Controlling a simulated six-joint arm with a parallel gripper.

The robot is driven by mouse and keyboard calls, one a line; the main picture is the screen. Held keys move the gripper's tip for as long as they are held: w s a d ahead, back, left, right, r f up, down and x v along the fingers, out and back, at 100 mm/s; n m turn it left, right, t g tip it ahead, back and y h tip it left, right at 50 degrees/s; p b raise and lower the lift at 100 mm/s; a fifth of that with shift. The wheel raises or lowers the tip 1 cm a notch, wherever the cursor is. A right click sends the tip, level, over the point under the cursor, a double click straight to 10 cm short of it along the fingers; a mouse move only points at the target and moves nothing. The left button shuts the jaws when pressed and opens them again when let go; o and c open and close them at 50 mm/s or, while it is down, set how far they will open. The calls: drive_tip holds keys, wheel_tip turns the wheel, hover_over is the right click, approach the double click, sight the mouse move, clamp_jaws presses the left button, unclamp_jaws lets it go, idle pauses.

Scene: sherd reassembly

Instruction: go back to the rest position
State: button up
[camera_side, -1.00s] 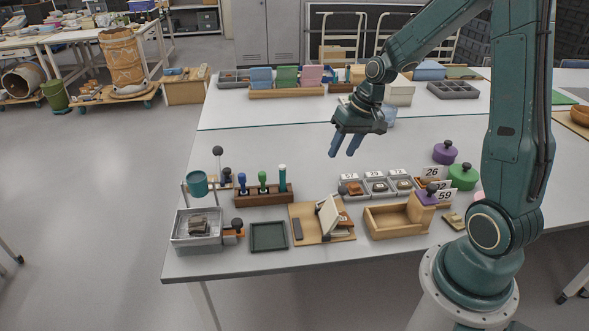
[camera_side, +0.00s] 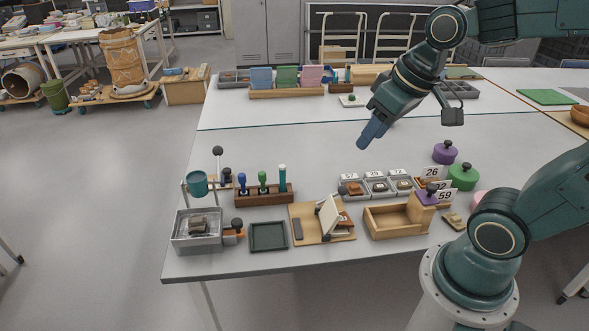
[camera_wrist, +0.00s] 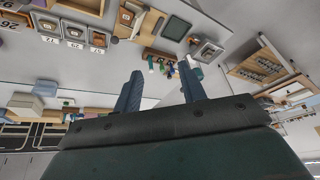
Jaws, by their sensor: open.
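My gripper (camera_side: 373,133) hangs in the air above the clear middle of the table (camera_side: 300,145), with its blue fingers angled down to the left. In the side view the fingers overlap, so the gap between them is hidden there. In the wrist view the two fingers of my gripper (camera_wrist: 160,92) stand well apart. Nothing shows between them but the distant scene. My gripper touches nothing.
Below are small trays with number cards (camera_side: 376,186), a wooden box (camera_side: 390,222), a board with a tilted frame (camera_side: 322,225), a tool rack (camera_side: 264,196) and a metal tray (camera_side: 190,242). Purple (camera_side: 445,153) and green (camera_side: 463,177) lidded jars stand right. The mid-table is clear.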

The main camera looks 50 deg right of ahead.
drive_tip(key=s+a+r+n+t, duration=0.1)
drive_tip(key=s+a, duration=0.1)
drive_tip(key=s, duration=0.4)
drive_tip(key=shift+r, duration=0.25)
